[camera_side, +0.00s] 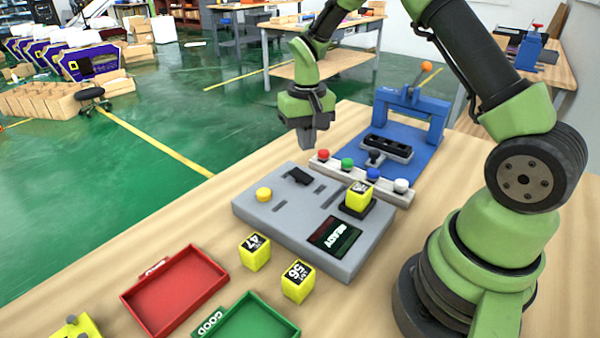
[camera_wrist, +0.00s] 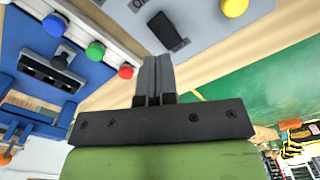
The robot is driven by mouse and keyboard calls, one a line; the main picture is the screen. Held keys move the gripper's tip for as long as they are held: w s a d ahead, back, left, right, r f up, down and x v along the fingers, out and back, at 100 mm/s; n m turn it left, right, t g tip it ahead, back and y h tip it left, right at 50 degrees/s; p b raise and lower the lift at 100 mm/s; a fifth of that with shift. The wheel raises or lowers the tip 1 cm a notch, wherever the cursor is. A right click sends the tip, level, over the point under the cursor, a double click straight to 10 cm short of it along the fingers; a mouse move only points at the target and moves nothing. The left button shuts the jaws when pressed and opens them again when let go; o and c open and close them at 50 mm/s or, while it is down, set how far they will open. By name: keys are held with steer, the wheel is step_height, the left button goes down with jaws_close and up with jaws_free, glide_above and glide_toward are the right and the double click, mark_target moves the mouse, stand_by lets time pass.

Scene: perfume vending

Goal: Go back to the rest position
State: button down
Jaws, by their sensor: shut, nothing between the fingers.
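My gripper (camera_side: 307,138) hangs in the air, pointing down, behind the far end of the grey panel (camera_side: 290,225) and left of the blue fixture (camera_side: 350,150). Its fingers are shut together and empty. In the wrist view the closed fingers (camera_wrist: 156,80) point toward the table between the row of coloured buttons and the grey panel. One yellow cube (camera_side: 358,197) sits on a dark pad on the panel. Two more yellow cubes (camera_side: 254,252) (camera_side: 298,281) stand on the table in front of the panel.
A red tray (camera_side: 205,295) and a green tray (camera_side: 288,318) lie at the front. A strip with red, green, blue and white buttons (camera_side: 398,194) stands beside the panel. A blue arch (camera_side: 437,118) rises at the back right. The air around my gripper looks clear.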

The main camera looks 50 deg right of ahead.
steer(key=s+a+r+t, duration=0.2)
steer(key=s+a+r, duration=0.15)
steer(key=r, duration=0.45)
steer(key=s+a+r+t, duration=0.2)
steer(key=s+a+r, duration=0.15)
steer(key=r, duration=0.35)
steer(key=s+a+r+n+t+y, duration=0.1)
steer(key=s+a+r, duration=0.1)
steer(key=s, duration=0.4)
steer(key=s+a+r+n+t+y, duration=0.1)
steer(key=s+a+t, duration=0.1)
steer(key=s, duration=0.5)
steer(key=shift+a+r, duration=0.15)
steer(key=shift+r, duration=0.2)
